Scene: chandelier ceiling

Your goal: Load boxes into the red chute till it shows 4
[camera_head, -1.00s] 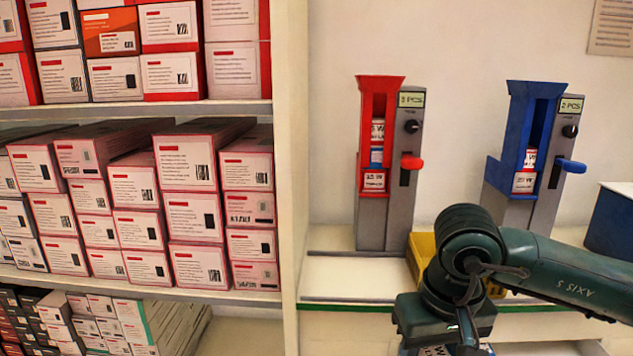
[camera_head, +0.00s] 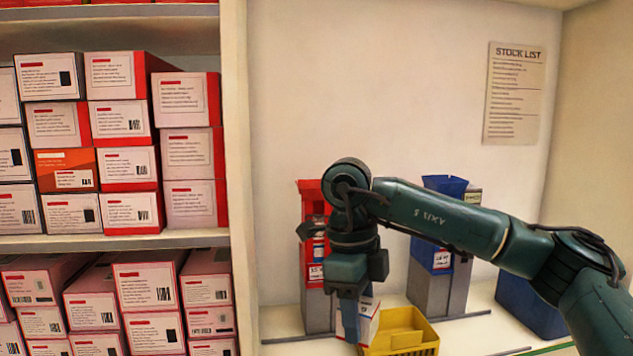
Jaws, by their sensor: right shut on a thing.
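The red chute (camera_head: 313,188) stands against the back wall, left of the blue chute. My right arm hides much of its front and its display. A white label shows low inside it. My right gripper (camera_head: 353,322) points down in front of the red chute's base, beside the yellow bin. It is shut on a small white box with red edges (camera_head: 370,318), partly hidden behind the finger. My left gripper is not in view.
The blue chute (camera_head: 445,187) stands right of the red one, partly behind my right arm. A yellow bin (camera_head: 425,338) sits on the shelf at the front. A dark blue container (camera_head: 520,308) is at right. Shelves of stacked boxes (camera_head: 130,165) fill the left. A stock list hangs on the wall (camera_head: 515,90).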

